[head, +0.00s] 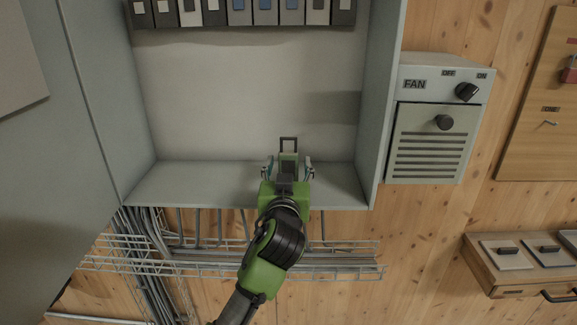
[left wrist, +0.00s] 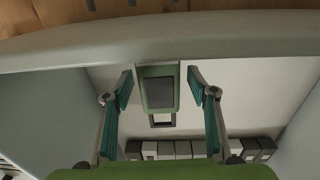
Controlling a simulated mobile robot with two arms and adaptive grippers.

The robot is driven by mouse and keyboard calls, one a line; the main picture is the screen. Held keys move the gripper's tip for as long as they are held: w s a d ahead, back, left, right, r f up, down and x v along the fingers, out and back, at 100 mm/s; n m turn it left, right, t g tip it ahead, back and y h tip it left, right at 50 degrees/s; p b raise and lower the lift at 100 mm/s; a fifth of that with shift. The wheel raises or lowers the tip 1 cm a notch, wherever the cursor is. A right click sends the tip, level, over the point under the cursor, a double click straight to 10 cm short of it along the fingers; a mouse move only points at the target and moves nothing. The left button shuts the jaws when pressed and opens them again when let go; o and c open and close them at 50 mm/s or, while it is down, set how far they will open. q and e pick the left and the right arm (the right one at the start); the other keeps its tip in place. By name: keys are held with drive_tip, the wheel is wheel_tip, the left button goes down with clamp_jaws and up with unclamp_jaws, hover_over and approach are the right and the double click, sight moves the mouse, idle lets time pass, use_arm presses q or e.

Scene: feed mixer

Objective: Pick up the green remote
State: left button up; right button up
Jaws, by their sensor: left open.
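The green remote (left wrist: 158,72) shows in the left wrist view as a green body with a dark rectangular face. A dark loop-shaped frame lies just below it in that picture. In the head view, the remote (head: 289,157) is largely hidden by my gripper, at the bottom ledge of the grey cabinet. My left gripper (left wrist: 160,82) is open, with one teal-padded finger on each side of the remote and visible gaps between. In the head view, my left gripper (head: 288,170) reaches up to the ledge from below. My right gripper is not in view.
The open grey cabinet (head: 230,90) has side walls and a row of switches (head: 240,12) along its top. A fan box (head: 440,120) hangs to the right. A wire rack with cables (head: 340,258) lies below. A wooden shelf (head: 520,280) holds small plates at lower right.

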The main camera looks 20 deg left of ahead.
use_arm(q)
drive_tip(key=shift+s, duration=0.1)
drive_tip(key=c, duration=1.3)
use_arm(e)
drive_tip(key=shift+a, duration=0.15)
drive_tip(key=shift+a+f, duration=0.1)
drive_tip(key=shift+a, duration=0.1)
